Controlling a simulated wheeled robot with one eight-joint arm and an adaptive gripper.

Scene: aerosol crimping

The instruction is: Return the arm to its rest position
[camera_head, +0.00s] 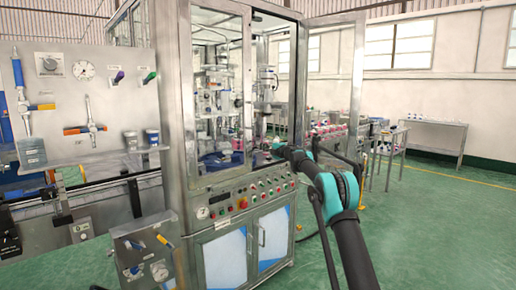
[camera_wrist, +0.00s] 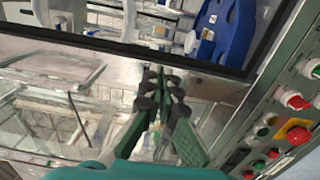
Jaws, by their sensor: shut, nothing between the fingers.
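My arm reaches up from the bottom right of the head view toward the open front of the crimping machine (camera_head: 262,185). My gripper (camera_head: 284,151) is at the far end of it, small and dark, close to the machine's front ledge. In the wrist view my gripper (camera_wrist: 161,98) shows green fingers with dark tips close together. It is shut and holds nothing. The tips lie over a shiny metal ledge (camera_wrist: 215,92), just short of the dark frame edge. I cannot tell whether they touch the metal.
A control panel with coloured buttons (camera_wrist: 296,132) runs along the right of the wrist view. A blue part (camera_wrist: 222,32) lies inside the cabinet. The glass door (camera_head: 334,85) stands open on the right. Green floor (camera_head: 440,215) is clear to the right.

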